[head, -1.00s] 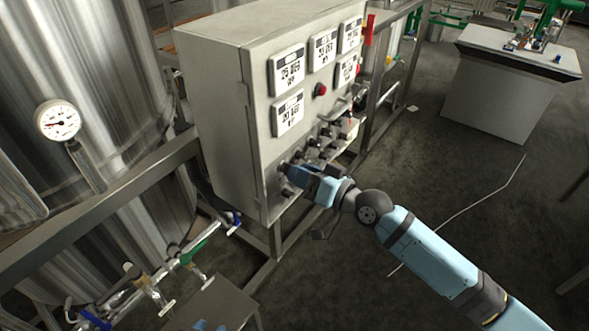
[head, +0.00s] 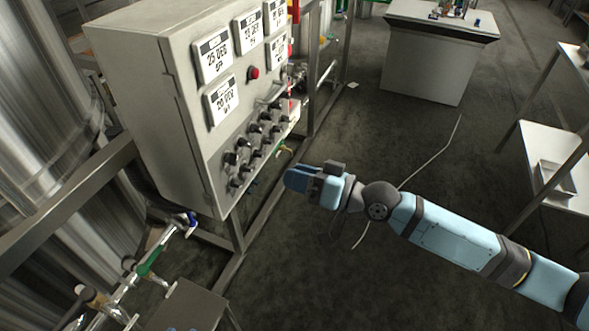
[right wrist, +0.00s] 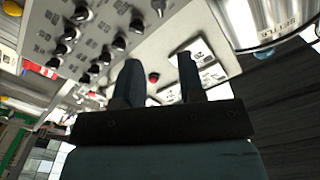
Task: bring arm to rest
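My right arm (head: 445,235) reaches in from the right in the head view. Its gripper (head: 290,180) is in free air in front of the grey control cabinet (head: 150,110), apart from its knobs (head: 255,140). In the right wrist view the two dark fingers of the gripper (right wrist: 158,75) stand apart with nothing between them. Behind them the cabinet's panel shows with black knobs (right wrist: 92,65) and a red button (right wrist: 154,77). My left gripper is not in view.
Steel tanks (head: 40,110) stand at the left. Pipes with valves (head: 150,262) run at the lower left. A white-sided bench (head: 425,60) stands at the back, and a shelf (head: 550,150) at the right. The dark floor between is mostly clear; a thin white line lies on it.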

